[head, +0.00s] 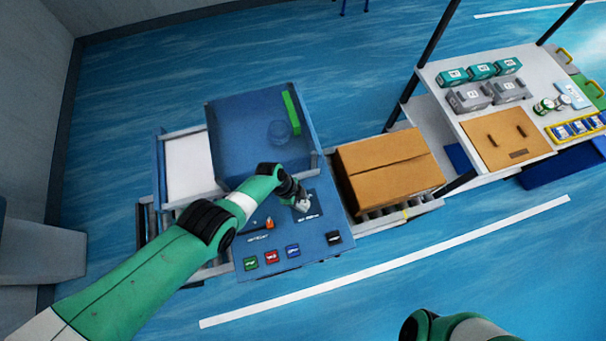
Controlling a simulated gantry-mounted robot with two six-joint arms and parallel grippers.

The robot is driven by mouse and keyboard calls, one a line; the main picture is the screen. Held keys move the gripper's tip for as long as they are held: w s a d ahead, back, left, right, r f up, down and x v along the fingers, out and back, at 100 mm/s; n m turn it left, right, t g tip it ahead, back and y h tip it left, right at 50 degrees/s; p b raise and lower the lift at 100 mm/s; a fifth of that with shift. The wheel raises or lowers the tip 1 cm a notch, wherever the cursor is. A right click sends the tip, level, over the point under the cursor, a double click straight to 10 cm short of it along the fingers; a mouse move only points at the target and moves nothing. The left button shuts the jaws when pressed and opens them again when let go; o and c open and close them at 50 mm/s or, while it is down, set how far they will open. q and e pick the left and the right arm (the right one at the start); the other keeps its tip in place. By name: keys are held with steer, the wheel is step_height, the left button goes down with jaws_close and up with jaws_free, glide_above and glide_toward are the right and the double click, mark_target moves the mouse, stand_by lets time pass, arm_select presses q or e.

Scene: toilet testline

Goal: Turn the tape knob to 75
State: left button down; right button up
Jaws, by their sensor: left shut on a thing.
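My left arm reaches in from the left over the blue machine's control panel (310,238). My left gripper (303,204) is down at a dark plate on the panel's right part, shut on the tape knob there. The gripper covers the knob, so its pointer and setting cannot be read. White lettering below the plate is too small to read. Of my right arm, only a green and black part shows at the bottom edge; its gripper is out of view.
An orange-tipped control (269,223) and green (250,263), red (271,257), blue (292,251) and black (334,238) buttons sit on the panel. A cardboard box (388,172) stands on the conveyor to the right.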

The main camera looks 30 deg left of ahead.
arm_select(q)
steer(key=shift+m, duration=0.4)
stand_by(0.3)
steer(key=shift+c, duration=2.2)
jaws_free()
